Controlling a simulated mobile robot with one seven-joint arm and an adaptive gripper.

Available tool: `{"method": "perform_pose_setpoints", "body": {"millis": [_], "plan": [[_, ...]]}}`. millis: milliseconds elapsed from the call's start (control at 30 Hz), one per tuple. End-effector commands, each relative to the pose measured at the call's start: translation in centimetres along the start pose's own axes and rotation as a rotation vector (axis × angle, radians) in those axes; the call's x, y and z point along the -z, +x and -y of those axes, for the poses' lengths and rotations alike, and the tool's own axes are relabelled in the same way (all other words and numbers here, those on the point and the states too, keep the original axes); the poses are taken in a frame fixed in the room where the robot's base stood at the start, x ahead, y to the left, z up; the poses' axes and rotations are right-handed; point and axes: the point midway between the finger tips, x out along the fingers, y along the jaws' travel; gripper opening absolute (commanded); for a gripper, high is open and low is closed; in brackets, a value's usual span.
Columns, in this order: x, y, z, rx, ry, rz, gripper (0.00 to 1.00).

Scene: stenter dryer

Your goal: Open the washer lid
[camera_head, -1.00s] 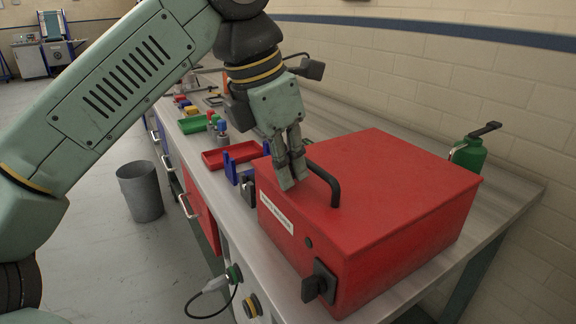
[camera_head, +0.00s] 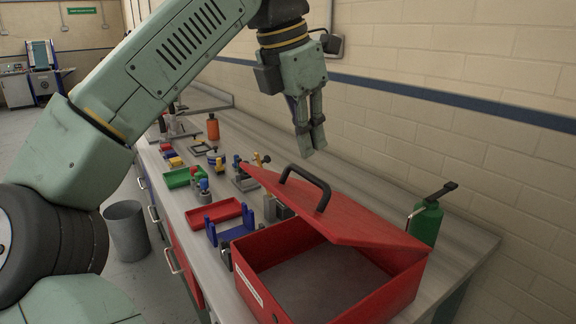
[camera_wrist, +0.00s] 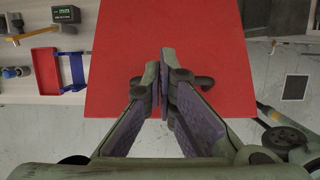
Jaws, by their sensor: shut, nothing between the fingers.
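The washer is a red box (camera_head: 391,299) on the bench, and its grey inside shows in the head view. Its red lid (camera_head: 345,215) stands tilted partly open, raised at the near side, with a black handle (camera_head: 309,180) on it. My gripper (camera_head: 312,143) is shut and empty in the head view, above the lid and apart from the handle. In the wrist view, my gripper's fingers (camera_wrist: 165,85) meet in front of the red lid (camera_wrist: 130,40), and they partly hide the dark handle (camera_wrist: 203,82).
A red tray (camera_head: 214,221), a blue holder (camera_head: 229,235) and a green tray (camera_head: 178,181) lie left of the box. A green can (camera_head: 425,224) stands behind it at right, near the tiled wall. A grey bin (camera_head: 127,232) stands on the floor.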

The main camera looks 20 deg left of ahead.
Motion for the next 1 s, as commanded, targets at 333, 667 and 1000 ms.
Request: {"method": "perform_pose_setpoints", "body": {"millis": [333, 667, 1000], "plan": [[-1.36, -0.98, -0.49, 0.001, -0.003, -0.004, 0.0], [-1.3, -0.98, -0.47, 0.001, -0.002, -0.006, 0.0], [-1.28, -0.98, -0.47, 0.001, -0.002, -0.006, 0.0]]}}
